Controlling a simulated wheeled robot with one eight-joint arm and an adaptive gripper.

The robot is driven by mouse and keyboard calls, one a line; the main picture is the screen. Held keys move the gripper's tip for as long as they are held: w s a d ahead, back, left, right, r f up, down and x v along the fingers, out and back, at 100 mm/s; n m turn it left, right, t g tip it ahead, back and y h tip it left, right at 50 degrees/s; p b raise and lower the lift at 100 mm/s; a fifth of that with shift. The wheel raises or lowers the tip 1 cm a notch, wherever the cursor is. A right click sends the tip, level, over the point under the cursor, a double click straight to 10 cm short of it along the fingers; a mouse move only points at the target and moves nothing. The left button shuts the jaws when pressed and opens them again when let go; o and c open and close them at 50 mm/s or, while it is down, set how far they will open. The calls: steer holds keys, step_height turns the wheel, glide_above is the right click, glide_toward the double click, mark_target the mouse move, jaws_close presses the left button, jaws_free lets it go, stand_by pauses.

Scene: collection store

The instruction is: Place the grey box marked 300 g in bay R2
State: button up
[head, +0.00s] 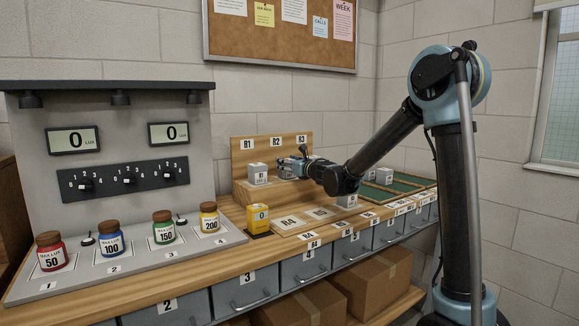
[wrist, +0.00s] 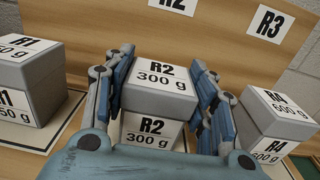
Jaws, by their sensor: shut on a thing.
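The grey box marked R2 300 g (wrist: 160,92) is between the two blue fingers of my gripper (wrist: 165,80), which is shut on it. In the wrist view it is upright, in front of the R2 label (wrist: 172,4) on the wooden back board. Whether its base rests on the shelf cannot be told. In the head view my gripper (head: 290,166) is below the R2 label (head: 276,142), at the stepped wooden rack (head: 243,155), and the held box cannot be made out there.
A grey box marked R1 (wrist: 30,80) stands left of the held box. A grey box marked R4 600 g (wrist: 275,122) stands close on the right. Several coloured jars (head: 112,239) stand at left.

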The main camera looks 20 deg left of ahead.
steer(key=shift+f, duration=0.1)
steer(key=o, duration=1.3)
steer(key=shift+c, duration=0.2)
steer(key=v, duration=1.2)
